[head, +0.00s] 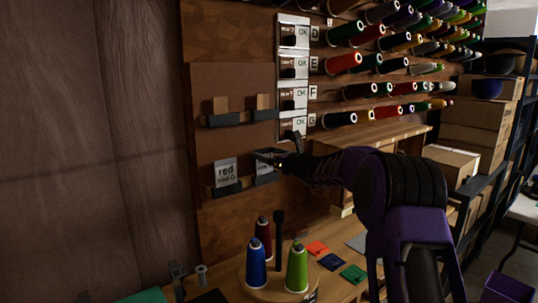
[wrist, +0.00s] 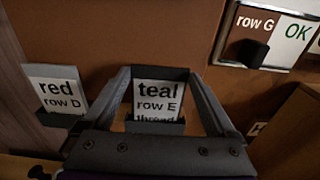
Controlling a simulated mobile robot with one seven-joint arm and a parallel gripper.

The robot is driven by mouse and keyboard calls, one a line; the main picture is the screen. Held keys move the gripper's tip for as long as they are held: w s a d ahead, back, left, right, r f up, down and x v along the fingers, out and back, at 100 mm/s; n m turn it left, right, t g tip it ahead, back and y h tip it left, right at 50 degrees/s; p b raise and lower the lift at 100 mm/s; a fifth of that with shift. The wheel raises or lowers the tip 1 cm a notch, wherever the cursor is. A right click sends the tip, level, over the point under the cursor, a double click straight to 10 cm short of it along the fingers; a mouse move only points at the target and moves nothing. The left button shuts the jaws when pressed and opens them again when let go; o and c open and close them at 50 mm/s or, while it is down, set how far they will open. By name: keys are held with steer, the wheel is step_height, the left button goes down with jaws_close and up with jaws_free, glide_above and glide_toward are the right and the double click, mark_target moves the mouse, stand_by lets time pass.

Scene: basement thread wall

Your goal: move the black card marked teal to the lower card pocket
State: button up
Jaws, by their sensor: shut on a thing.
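The card marked teal (wrist: 158,98) shows a pale label reading "teal row E", with a dark strip along its top. My gripper (wrist: 158,74) is shut on it, one finger at each side. The card is upright at the right lower card pocket (wrist: 155,127), whose dark lip cuts across its bottom line of text; whether it rests on the pocket floor is hidden. In the head view my gripper (head: 268,157) partly covers the card (head: 264,170). The card marked red (head: 225,172) stands in the left lower pocket (head: 227,189) beside it.
Two upper pockets (head: 222,120) on the brown board (head: 232,80) hold no labelled card. A metal row-label strip (head: 293,75) and thread spools (head: 345,62) are to the right. Below stand a round stand with blue (head: 256,267) and green (head: 297,268) spools and a black post (head: 279,240).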

steer(key=o, duration=0.5)
steer(key=shift+f, duration=0.1)
steer(key=shift+o, duration=0.2)
steer(key=b+v, duration=0.1)
steer(key=v, duration=1.6)
steer(key=shift+s+d, duration=0.15)
steer(key=shift+s, duration=0.05)
